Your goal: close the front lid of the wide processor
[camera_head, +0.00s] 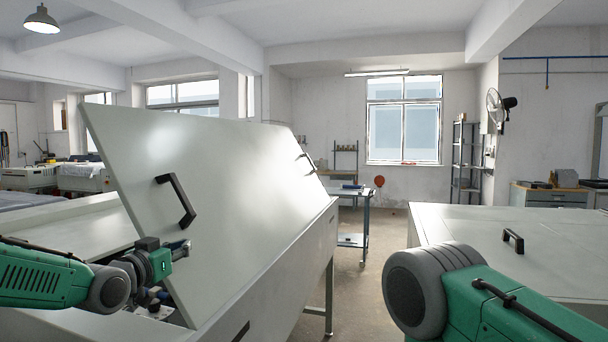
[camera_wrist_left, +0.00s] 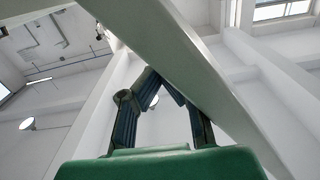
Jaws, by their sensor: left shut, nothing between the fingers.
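The wide processor (camera_head: 285,290) is the long white cabinet in the left half of the head view. Its front lid (camera_head: 225,170) is a big white panel, raised and tilted, with its lower long edge along the cabinet front. A near black handle (camera_head: 178,200) and a far black handle (camera_head: 306,163) sit on its face. My left gripper (camera_head: 184,247) is shut and empty at the lid's near side edge, below the near handle. In the left wrist view the lid's edge (camera_wrist_left: 190,70) runs close past the fingertips (camera_wrist_left: 152,78); I cannot tell whether they touch. My right gripper is out of view.
My right forearm crosses the lower right. Another white cabinet with a black handle (camera_head: 513,241) stands at the right. A clear floor aisle (camera_head: 372,240) runs between the cabinets. A small metal table (camera_head: 358,193) and shelving (camera_head: 466,160) stand farther back.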

